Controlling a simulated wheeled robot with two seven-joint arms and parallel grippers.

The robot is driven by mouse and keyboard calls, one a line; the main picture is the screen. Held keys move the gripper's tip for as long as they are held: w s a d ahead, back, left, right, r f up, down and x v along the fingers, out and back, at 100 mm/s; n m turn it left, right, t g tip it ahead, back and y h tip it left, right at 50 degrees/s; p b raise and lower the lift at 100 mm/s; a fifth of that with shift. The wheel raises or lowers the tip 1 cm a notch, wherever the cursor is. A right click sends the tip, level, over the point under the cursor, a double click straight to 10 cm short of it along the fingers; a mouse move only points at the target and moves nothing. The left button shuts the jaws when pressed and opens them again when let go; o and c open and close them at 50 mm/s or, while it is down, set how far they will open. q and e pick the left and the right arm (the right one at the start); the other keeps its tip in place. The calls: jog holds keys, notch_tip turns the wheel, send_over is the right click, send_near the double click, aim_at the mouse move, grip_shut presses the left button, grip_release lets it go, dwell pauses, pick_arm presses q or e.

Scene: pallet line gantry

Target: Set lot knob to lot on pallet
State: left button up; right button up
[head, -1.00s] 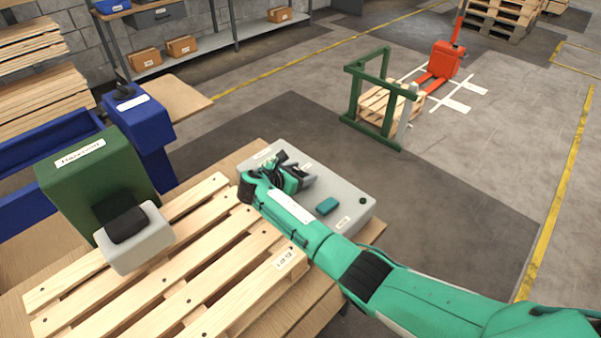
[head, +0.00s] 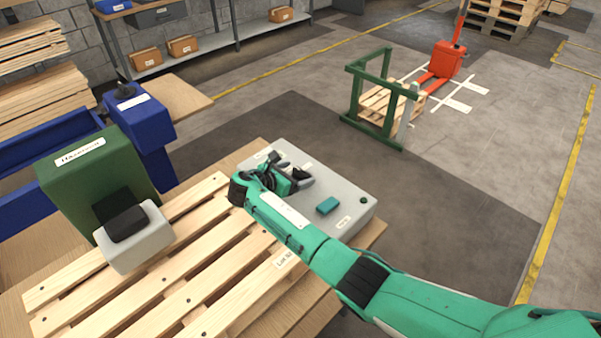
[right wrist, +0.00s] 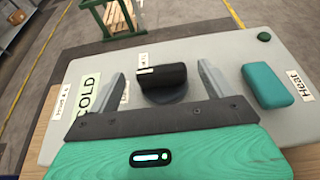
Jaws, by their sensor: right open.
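The lot knob (right wrist: 165,82) is a black knob on a grey control panel (head: 345,190); the right wrist view shows a white mark at its left end. My right gripper (right wrist: 160,70) is open, with one finger on each side of the knob and visible gaps to both. In the head view the right gripper (head: 288,178) is over the panel's left part and hides the knob. The wooden pallet (head: 190,262) lies left of the panel, with a tag (head: 287,259) starting "Lot"; its number is unclear. My left gripper is out of view.
The panel also carries a teal block (right wrist: 268,86) beside a "Heat" label, a dark green button (right wrist: 264,37) and a "COLD" label (right wrist: 88,93). A green machine (head: 95,175) with a grey head stands over the pallet's left side.

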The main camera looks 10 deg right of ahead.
jog(key=b+v, duration=0.1)
jog(key=v, duration=1)
jog(key=shift+f, duration=0.1)
